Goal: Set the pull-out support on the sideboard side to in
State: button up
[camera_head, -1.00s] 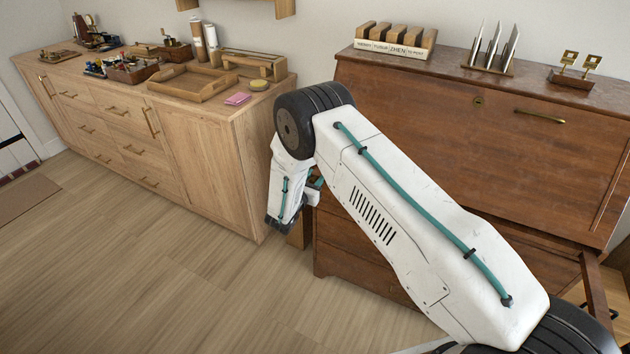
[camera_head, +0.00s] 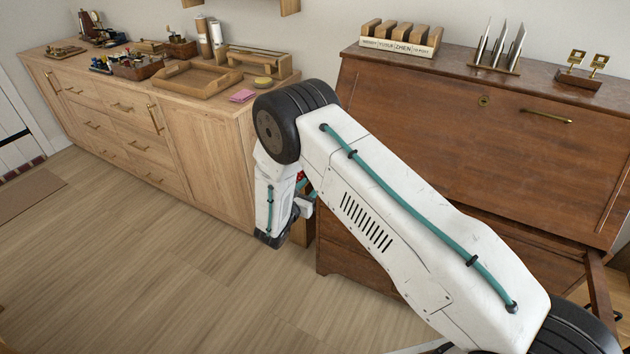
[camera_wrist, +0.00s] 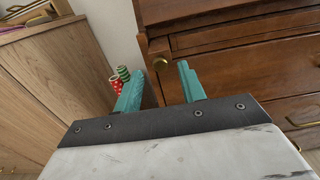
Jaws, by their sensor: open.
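The sideboard-side pull-out support (camera_wrist: 158,48) is a narrow brown wooden end with a round brass knob, at the left edge of the desk in the wrist view. I cannot tell how far it sticks out. My gripper (camera_wrist: 163,66) is open and empty, with its teal fingers pointing toward the support and the knob showing between them. I cannot tell whether a finger touches it. In the head view my gripper (camera_head: 302,204) is low beside the desk's left front, and my arm hides the support.
The brown desk (camera_head: 440,130) has its front panel closed. Its right support (camera_head: 598,285) sticks out. The light wooden sideboard (camera_head: 210,160) stands at the left. Red and green rolls (camera_wrist: 119,80) stand in the gap between them. The floor (camera_head: 170,270) in front is clear.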

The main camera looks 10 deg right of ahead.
jog(key=shift+s+a, duration=0.35)
jog(key=shift+s, duration=0.05)
jog(key=x, duration=0.4)
jog(key=shift+w+d, duration=0.15)
dwell(0.5)
